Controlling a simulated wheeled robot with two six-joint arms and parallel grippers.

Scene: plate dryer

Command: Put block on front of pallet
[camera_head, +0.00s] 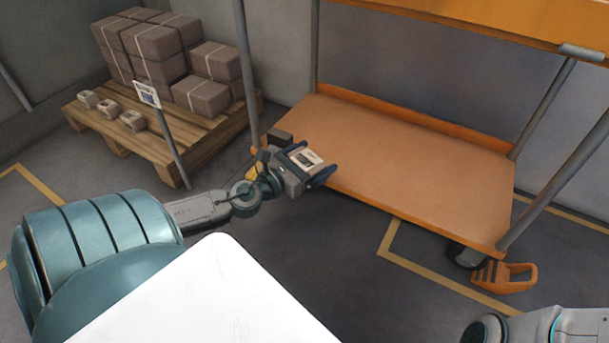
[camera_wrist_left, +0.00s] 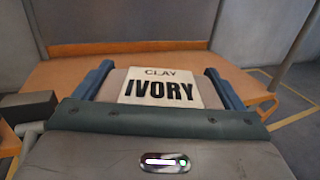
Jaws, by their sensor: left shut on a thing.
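My left gripper (camera_head: 318,172) is shut on a block (camera_head: 305,159) with a white label, held at the near left edge of the orange cart's lower shelf. In the left wrist view the block (camera_wrist_left: 166,87) sits between the two blue fingers, and its label reads "CLAY IVORY". The wooden pallet (camera_head: 150,146) stands at the back left, away from the gripper. Several small labelled blocks (camera_head: 108,107) sit in a row along its front left part. My right arm shows only in part at the bottom right, with its gripper out of view.
Stacked brown packages (camera_head: 158,42) fill the pallet's rear. A sign on a post (camera_head: 170,130) stands at its front edge. The orange cart (camera_head: 420,165) has grey uprights, a wheel and an orange pedal (camera_head: 505,277). A dark box (camera_head: 279,136) is at the shelf's left corner.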

